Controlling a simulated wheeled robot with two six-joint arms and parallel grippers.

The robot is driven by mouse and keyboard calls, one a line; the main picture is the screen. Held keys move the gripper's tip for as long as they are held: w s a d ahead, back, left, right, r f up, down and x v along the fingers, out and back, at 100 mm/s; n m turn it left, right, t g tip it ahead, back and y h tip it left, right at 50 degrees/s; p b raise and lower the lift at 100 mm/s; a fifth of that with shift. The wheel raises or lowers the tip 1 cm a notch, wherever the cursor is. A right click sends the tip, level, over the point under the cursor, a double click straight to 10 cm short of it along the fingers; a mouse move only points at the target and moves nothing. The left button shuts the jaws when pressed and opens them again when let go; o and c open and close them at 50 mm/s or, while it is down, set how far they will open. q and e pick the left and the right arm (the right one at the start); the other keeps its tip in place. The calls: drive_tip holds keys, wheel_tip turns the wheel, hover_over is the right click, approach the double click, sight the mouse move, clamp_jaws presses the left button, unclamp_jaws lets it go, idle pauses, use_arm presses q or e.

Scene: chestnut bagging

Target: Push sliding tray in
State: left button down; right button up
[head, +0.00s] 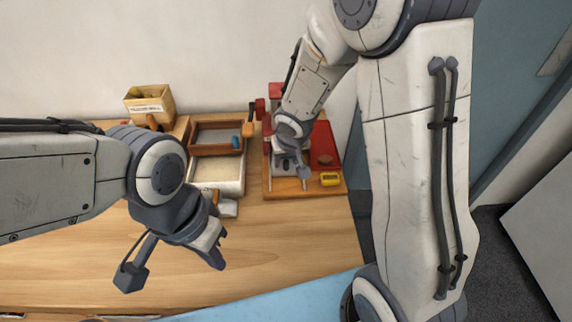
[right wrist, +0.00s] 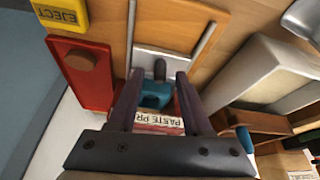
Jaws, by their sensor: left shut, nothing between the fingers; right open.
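The sliding tray looks to be the pale metal plate (right wrist: 182,62) between two metal rails on the wooden base of a red press (right wrist: 150,130). In the head view my right gripper (head: 301,168) is over the press base and hides much of the tray. My left gripper (head: 217,256) is shut and empty over the bare table front.
A yellow EJECT block (head: 330,179) and a red panel (head: 324,150) sit on the base's right side. Left of the press are a wooden tray (head: 216,124), a pale bin (head: 239,180) and a labelled box (head: 151,105). The table front (head: 290,240) is clear.

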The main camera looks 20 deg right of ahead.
drive_tip(key=shift+w+f, duration=0.1)
drive_tip(key=shift+f, duration=0.1)
clamp_jaws()
drive_tip(key=shift+r, duration=0.1)
idle(1.3)
